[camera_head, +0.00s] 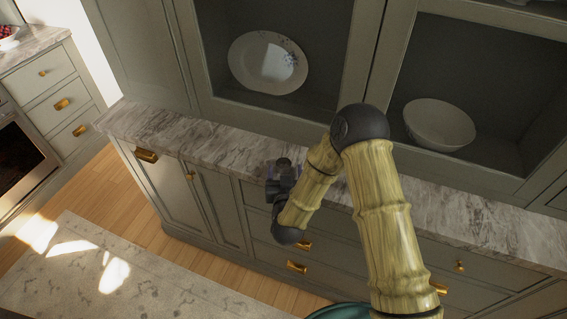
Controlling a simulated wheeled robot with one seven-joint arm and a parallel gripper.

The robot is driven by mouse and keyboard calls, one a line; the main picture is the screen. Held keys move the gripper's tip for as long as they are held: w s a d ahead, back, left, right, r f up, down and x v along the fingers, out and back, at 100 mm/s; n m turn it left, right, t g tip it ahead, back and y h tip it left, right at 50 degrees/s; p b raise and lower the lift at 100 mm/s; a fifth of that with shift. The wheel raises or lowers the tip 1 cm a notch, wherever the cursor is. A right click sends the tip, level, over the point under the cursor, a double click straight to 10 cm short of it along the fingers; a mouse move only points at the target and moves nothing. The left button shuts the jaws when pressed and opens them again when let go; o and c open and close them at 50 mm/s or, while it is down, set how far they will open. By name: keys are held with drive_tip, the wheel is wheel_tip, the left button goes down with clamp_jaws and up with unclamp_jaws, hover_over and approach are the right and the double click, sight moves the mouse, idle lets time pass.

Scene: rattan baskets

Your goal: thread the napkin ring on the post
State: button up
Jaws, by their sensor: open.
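My gripper (279,172) is at the marble counter's front part, in the middle of the head camera view. It is small, dark and seen from behind, partly covered by my own wrist. It is open. A faint purplish patch shows beside its fingers, too small to make out. I cannot make out the napkin ring or the post; my gripper and arm cover part of the counter. Whether anything lies between the fingers cannot be seen.
The grey marble counter (205,137) runs along a green cabinet with brass handles. Behind it, a plate (267,62) and a white bowl (438,123) stand in the cabinet's upper compartments. The counter left of my gripper is clear.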

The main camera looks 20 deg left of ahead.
sight(283, 159)
drive_tip(key=shift+w, duration=0.1)
drive_tip(key=shift+w+a+p, duration=0.3)
drive_tip(key=shift+w+p, duration=0.05)
drive_tip(key=shift+w, duration=0.15)
drive_tip(key=p+x, duration=0.1)
drive_tip(key=x, duration=0.3)
drive_tip(key=shift+a, duration=0.2)
drive_tip(key=shift+c, duration=0.2)
drive_tip(key=c, duration=1)
